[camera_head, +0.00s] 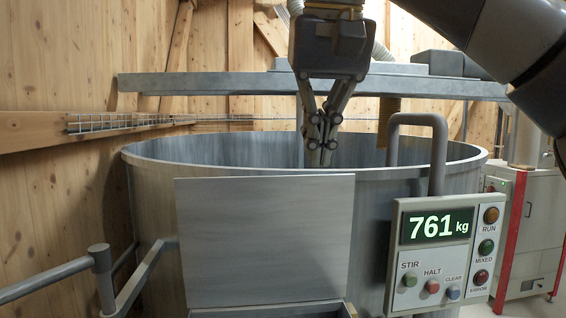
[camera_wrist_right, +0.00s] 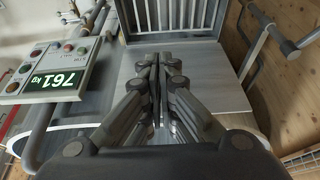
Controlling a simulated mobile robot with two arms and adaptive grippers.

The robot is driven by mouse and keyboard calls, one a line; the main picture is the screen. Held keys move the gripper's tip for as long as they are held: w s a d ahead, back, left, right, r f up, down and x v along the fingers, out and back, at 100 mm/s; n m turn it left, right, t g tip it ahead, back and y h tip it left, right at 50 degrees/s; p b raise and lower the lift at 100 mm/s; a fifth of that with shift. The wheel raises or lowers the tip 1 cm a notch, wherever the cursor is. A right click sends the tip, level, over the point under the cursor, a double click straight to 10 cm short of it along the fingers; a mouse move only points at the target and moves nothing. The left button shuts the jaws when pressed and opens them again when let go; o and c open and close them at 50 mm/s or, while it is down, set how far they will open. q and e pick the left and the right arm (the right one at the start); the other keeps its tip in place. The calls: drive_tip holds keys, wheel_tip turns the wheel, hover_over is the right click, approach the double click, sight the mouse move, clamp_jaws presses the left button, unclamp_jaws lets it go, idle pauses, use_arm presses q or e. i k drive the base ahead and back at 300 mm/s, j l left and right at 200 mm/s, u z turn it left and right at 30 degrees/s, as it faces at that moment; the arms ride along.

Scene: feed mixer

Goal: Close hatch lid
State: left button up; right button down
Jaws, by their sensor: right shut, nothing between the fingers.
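The hatch lid (camera_head: 265,240) is a flat grey metal panel at the front of the large round mixer tub (camera_head: 400,165). It stands raised above the hatch frame (camera_head: 268,311), whose top just shows at the bottom edge. In the right wrist view the lid (camera_wrist_right: 207,72) lies below a hatch opening with a barred grate (camera_wrist_right: 175,14). My right gripper (camera_head: 321,160) is shut and empty, pointing down near the tub rim, above the lid's top edge. Its fingers (camera_wrist_right: 158,62) overlap the lid in the wrist view; contact cannot be told. My left gripper is not in view.
A control panel (camera_head: 437,254) reading 761 kg is right of the lid, with a bent grey pipe (camera_head: 440,150) above it. A grey rail (camera_head: 103,275) is at the left. A grey beam (camera_head: 220,83) crosses behind the tub. A red-framed machine (camera_head: 530,225) stands right.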

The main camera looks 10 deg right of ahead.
sight(257, 239)
drive_tip(key=i, duration=0.9)
